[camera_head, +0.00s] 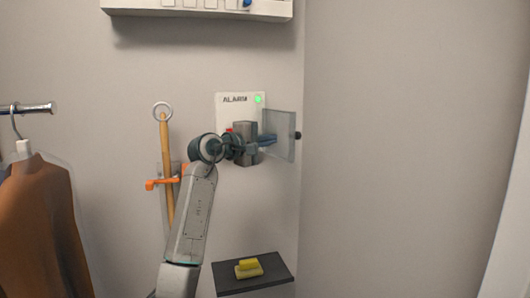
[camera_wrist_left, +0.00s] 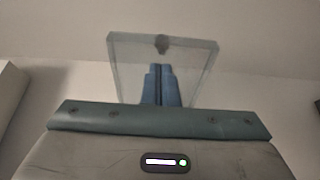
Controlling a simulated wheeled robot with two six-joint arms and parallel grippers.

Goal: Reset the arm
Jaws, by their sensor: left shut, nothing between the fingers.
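My left arm reaches up to the white alarm panel (camera_head: 228,104) on the wall, which has a lit green light (camera_head: 258,99). A clear cover (camera_head: 283,137) stands swung open at the panel's right side, with a dark knob on its outer edge. My left gripper (camera_head: 272,139) is shut and empty, with its blue fingers at the cover. In the left wrist view the fingers (camera_wrist_left: 161,84) are together in front of the clear cover (camera_wrist_left: 190,62); I cannot tell whether they touch it. A bit of red (camera_head: 229,130) shows behind the wrist, mostly hidden. My right gripper is not in view.
A wooden pole with a ring (camera_head: 163,125) hangs in an orange holder (camera_head: 160,183) left of my arm. A brown garment (camera_head: 38,225) hangs on a rail (camera_head: 35,108). A dark shelf (camera_head: 275,271) holds a yellow object (camera_head: 248,268). The right wall is bare.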

